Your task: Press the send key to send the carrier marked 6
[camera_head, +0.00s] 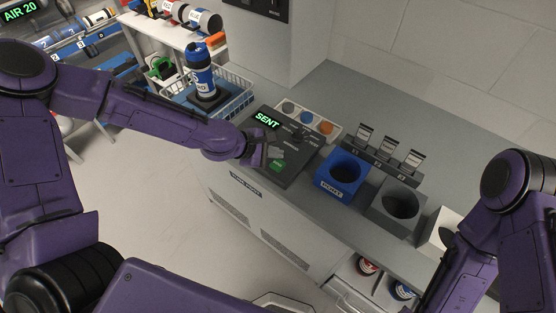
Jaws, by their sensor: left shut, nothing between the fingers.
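The send console (292,145) is a dark panel on the grey counter. Its small display (268,119) reads SENT in green. A green key (277,166) sits near the panel's front edge. My left gripper (258,155) is shut and empty over the panel's left part, just left of the green key; I cannot tell whether it touches. A blue and white carrier (203,77) stands upright on a dark base by the wire basket; its number is too small to read. My right gripper is out of view; only my right arm shows.
A blue port box (343,175) and a grey one (396,206) stand right of the console. A tray (307,121) with coloured round caps and small card holders (388,151) are behind. More carriers lie on racks at upper left.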

